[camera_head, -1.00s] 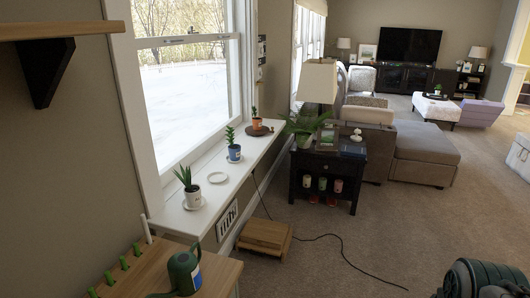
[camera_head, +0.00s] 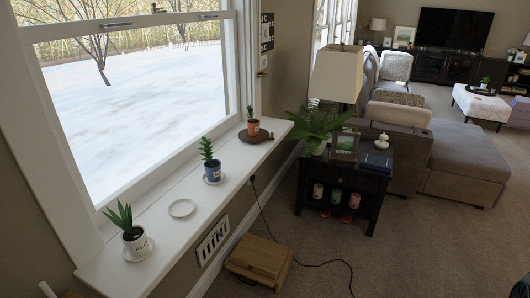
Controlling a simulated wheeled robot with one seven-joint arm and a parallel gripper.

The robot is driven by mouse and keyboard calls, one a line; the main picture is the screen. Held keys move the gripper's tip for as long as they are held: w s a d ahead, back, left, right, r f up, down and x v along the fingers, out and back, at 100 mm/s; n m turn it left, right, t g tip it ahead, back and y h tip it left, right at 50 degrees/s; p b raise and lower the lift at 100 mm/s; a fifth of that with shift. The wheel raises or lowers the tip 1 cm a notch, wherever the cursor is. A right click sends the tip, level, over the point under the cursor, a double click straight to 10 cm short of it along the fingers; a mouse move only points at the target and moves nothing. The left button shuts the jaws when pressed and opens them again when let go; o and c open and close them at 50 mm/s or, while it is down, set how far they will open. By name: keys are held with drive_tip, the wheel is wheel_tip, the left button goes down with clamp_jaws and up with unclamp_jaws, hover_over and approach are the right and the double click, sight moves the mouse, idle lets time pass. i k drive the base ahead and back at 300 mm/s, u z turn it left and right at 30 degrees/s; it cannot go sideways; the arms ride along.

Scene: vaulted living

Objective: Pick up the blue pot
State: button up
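The blue pot (camera_head: 213,171) holds a small green plant and stands upright on a white saucer (camera_head: 214,180) on the white windowsill (camera_head: 165,235). It is the middle one of three potted plants there. An orange-brown pot (camera_head: 253,127) with a small plant stands farther along the sill. An empty white saucer (camera_head: 182,208) lies between the white pot and the blue pot. My gripper is not in view.
A round brown board (camera_head: 256,136) lies by the orange-brown pot. A low wooden stool (camera_head: 262,259) and a dark cable (camera_head: 318,263) are on the carpet below the sill. A black side table (camera_head: 345,183) with lamp and fern stands to the right.

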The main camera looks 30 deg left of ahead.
sight(213, 167)
drive_tip(key=u, duration=0.25)
drive_tip(key=i, duration=1.5)
drive_tip(key=u, duration=1.35)
drive_tip(key=i, duration=0.85)
drive_tip(key=u, duration=1.25)
drive_tip(key=i, duration=0.25)
